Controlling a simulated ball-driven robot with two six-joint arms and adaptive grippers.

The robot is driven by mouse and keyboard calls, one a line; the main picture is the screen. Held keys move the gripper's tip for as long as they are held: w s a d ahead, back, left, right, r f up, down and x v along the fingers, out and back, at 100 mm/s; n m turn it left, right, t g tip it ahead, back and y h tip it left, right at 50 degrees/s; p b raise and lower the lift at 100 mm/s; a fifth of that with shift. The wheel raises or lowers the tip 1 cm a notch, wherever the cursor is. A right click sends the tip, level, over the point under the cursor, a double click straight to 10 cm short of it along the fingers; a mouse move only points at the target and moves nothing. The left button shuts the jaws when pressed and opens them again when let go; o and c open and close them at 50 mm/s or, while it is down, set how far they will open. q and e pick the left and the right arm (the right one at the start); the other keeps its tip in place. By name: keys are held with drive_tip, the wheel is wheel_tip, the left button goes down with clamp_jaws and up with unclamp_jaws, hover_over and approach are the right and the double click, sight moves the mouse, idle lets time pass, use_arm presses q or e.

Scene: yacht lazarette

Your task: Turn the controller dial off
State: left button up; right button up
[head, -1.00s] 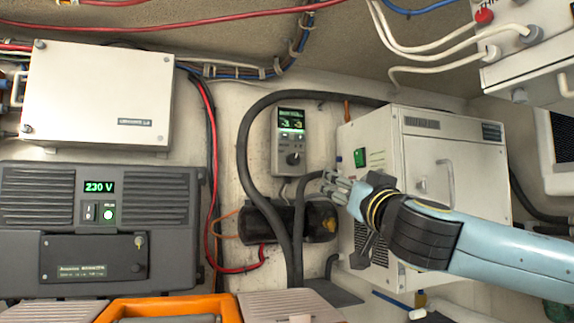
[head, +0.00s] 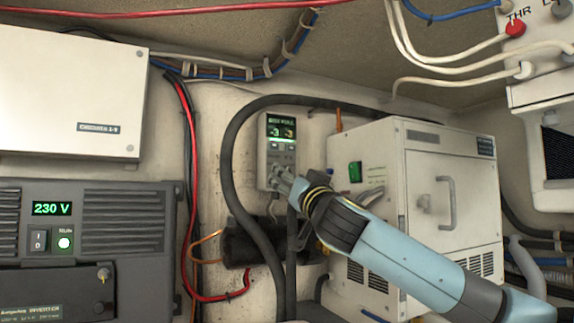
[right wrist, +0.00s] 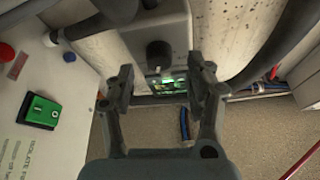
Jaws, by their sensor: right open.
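The controller (head: 281,135) is a narrow grey box on the back wall with a lit green screen in its upper part. My right gripper (head: 282,181) is in front of its lower part and hides the dial in the head view. In the right wrist view the controller (right wrist: 160,22) appears upside down. Its black dial (right wrist: 159,54) stands between and just beyond the fingers of my right gripper (right wrist: 160,80). The gripper is open, with a gap on each side of the dial; the dial's pointer direction cannot be told. My left gripper is not in view.
A thick black hose (head: 228,160) curves around the controller's left side. A white cabinet (head: 418,190) with a green switch stands close on the right. A dark cylinder (head: 240,245) lies below. The grey inverter (head: 120,235) is at left.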

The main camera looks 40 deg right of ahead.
drive_tip(key=shift+p+x, duration=0.35)
drive_tip(key=shift+x, duration=0.75)
drive_tip(key=shift+s, duration=0.1)
drive_tip(key=shift+c, duration=1)
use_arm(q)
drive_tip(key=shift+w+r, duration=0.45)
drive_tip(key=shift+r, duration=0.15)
use_arm(e)
clamp_jaws()
